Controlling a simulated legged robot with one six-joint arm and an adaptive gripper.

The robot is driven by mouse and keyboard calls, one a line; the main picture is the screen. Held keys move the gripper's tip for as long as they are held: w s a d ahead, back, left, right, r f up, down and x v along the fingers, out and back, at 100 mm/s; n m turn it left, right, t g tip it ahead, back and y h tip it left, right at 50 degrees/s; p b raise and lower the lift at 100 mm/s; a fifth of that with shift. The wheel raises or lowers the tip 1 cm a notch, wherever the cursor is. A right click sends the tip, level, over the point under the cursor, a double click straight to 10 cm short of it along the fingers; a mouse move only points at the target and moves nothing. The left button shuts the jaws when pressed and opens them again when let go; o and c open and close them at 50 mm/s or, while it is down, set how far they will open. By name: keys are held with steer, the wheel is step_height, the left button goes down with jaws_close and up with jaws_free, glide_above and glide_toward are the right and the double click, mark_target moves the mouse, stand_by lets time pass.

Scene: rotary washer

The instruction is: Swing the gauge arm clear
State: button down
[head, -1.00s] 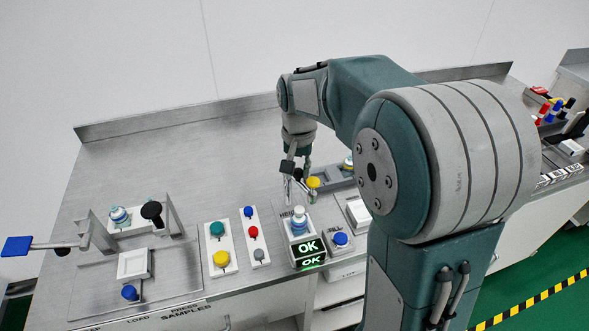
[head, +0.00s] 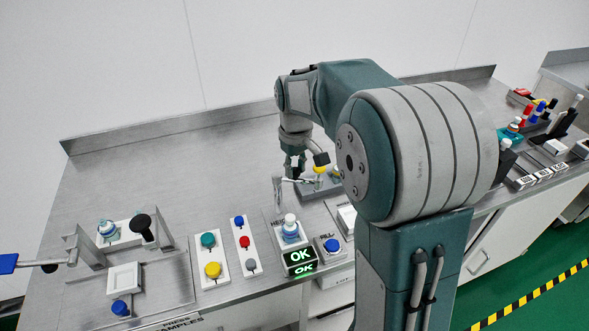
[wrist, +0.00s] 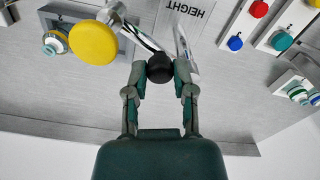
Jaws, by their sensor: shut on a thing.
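The gauge arm is a bright metal bar (wrist: 140,36) ending in a black ball knob (wrist: 159,68). In the wrist view my gripper (wrist: 160,72) is shut on the knob, one finger on each side. In the head view my gripper (head: 300,178) is behind the HEIGHT station, and the bar (head: 300,181) runs sideways there, with the knob hard to make out. A white-capped bottle (head: 290,229) stands upright on the HEIGHT station, apart from the bar. The display (head: 300,259) in front of it reads OK in green.
A yellow knob (wrist: 92,43) on a grey base sits close beside the bar. A second metal piece (wrist: 186,50) stands near the knob on the other side. Button panels (head: 212,258) and a lever press (head: 120,265) are left. The counter behind is clear.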

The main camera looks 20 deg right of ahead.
steer(key=shift+w+n, duration=0.15)
steer(key=shift+n, duration=0.15)
stand_by(0.4)
steer(key=shift+c, duration=2.3)
jaws_free()
step_height(320, 180, up, 12)
